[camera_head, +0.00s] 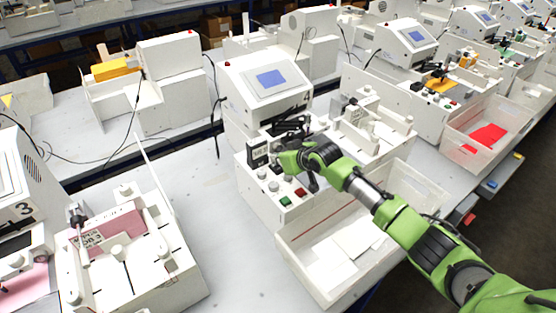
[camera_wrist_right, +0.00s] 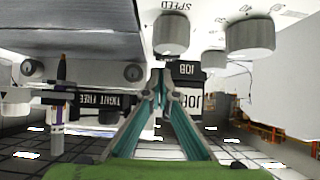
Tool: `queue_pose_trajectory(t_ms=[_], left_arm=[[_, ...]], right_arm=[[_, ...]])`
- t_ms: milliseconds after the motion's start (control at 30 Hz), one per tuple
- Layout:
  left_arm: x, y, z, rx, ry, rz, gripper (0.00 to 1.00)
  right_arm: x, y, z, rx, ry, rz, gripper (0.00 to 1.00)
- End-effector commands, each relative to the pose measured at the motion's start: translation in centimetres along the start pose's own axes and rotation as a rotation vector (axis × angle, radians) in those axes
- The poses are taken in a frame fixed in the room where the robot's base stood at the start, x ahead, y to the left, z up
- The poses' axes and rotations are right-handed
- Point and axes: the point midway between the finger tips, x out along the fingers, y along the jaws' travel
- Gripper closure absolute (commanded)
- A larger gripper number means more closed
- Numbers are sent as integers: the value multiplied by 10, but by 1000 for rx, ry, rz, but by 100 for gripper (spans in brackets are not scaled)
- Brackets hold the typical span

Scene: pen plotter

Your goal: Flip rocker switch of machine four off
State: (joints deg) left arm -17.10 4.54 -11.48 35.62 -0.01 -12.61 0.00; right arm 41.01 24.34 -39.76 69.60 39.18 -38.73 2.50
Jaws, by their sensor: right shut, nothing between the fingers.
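The white plotter machine (camera_head: 232,100) with a blue screen stands in the middle of the head view. In the right wrist view, the shut, empty fingertips (camera_wrist_right: 160,85) are in front of a black block marked JOB (camera_wrist_right: 188,72). Whether they touch it is unclear. I cannot make out the rocker switch; the gripper covers part of the panel. My left gripper is out of view.
The panel has grey knobs (camera_head: 262,173), a green button (camera_head: 285,201) and a red button (camera_head: 299,192). A pen (camera_wrist_right: 61,100) and a TIGHT/FREE holder (camera_wrist_right: 95,100) are close to the fingers. A clear bin (camera_head: 318,284) stands in front.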

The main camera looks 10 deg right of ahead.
Motion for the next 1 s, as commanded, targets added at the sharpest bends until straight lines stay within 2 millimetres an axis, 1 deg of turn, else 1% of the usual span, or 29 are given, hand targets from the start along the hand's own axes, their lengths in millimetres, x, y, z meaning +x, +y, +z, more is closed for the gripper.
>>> queue_pose_trajectory(t_ms=[233,367,467,700,800,900,1000], left_arm=[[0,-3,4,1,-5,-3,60],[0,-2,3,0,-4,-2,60],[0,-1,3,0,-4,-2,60],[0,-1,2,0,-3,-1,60],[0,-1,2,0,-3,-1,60],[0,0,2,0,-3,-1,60],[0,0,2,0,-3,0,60]], right_arm=[[-4,1,1,0,-1,1,100],[-17,1,0,0,1,0,100],[-32,1,0,-2,1,1,100],[-77,1,0,-2,1,1,100],[-94,0,0,-3,0,1,100],[-107,0,1,-1,0,1,100],[-115,0,0,-1,1,1,100]])
